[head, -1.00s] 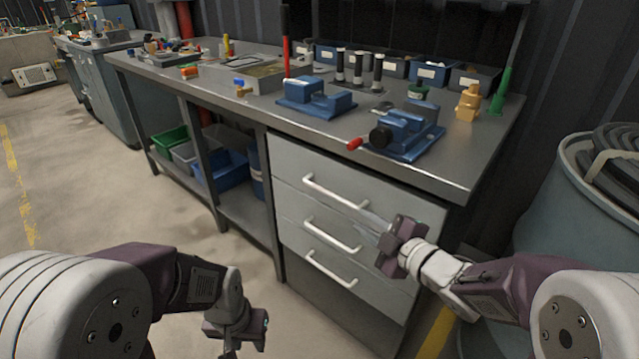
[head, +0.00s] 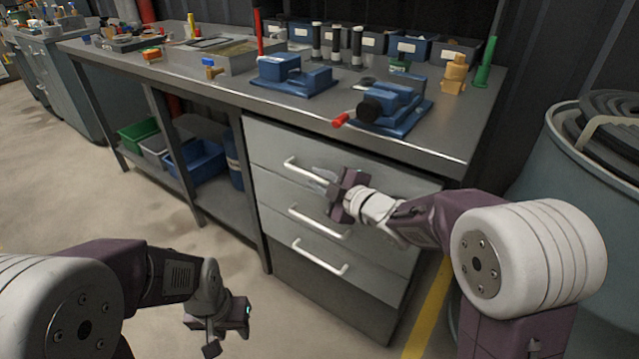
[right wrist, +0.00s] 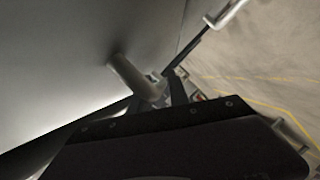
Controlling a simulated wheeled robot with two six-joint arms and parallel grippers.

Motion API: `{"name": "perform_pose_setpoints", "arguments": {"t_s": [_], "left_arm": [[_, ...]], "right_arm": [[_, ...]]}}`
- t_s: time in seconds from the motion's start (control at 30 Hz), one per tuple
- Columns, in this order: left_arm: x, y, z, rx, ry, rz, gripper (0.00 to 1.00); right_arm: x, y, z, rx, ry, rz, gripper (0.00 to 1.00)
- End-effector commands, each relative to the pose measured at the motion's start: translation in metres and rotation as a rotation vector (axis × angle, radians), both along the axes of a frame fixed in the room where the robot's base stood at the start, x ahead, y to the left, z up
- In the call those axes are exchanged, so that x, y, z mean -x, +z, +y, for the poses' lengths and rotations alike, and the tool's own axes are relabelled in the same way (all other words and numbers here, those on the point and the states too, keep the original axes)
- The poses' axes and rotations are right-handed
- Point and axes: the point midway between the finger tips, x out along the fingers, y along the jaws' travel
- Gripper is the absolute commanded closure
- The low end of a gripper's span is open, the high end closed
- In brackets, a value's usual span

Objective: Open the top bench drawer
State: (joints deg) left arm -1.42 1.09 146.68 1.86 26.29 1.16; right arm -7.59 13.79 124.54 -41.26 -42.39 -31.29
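The top bench drawer (head: 375,182) is a grey front under the right part of the workbench and is shut. Its pale bar handle (head: 298,165) runs slanting across the front. My right gripper (head: 322,179) is at the right part of this handle, its fingers pointing left at the drawer. It looks open. In the right wrist view the handle (right wrist: 135,80) lies just ahead of the gripper, with a dark finger close to its right; whether they touch cannot be told. My left gripper (head: 212,340) hangs low over the floor, away from the drawers; its fingers are unclear.
Two more drawers with bar handles, the middle one (head: 318,221) and the lower one (head: 320,257), sit below. The workbench top (head: 215,92) carries blue vises and bins. A large blue-grey drum (head: 545,150) stands at right. Open floor lies at left.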

Motion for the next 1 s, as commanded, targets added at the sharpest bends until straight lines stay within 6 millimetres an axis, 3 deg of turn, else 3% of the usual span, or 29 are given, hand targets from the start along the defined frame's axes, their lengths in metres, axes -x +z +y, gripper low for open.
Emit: {"name": "perform_pose_setpoints", "arguments": {"t_s": [0.17, 0.27, 1.0], "left_arm": [[0.0000, 0.0005, 0.0000, 0.000, 0.000, 0.000, 0.64], [0.0000, 0.0005, 0.0000, 0.000, 0.000, 0.000, 0.64], [-0.0001, 0.0004, 0.0000, 0.000, 0.000, 0.000, 0.64]], "right_arm": [[-0.0002, 0.0004, 0.0001, -0.001, 0.000, 0.001, 0.78], [-0.0001, 0.0004, -0.0001, -0.001, 0.000, 0.001, 1.00], [0.0002, 0.0000, -0.0003, 0.000, -0.001, 0.001, 1.00]]}}
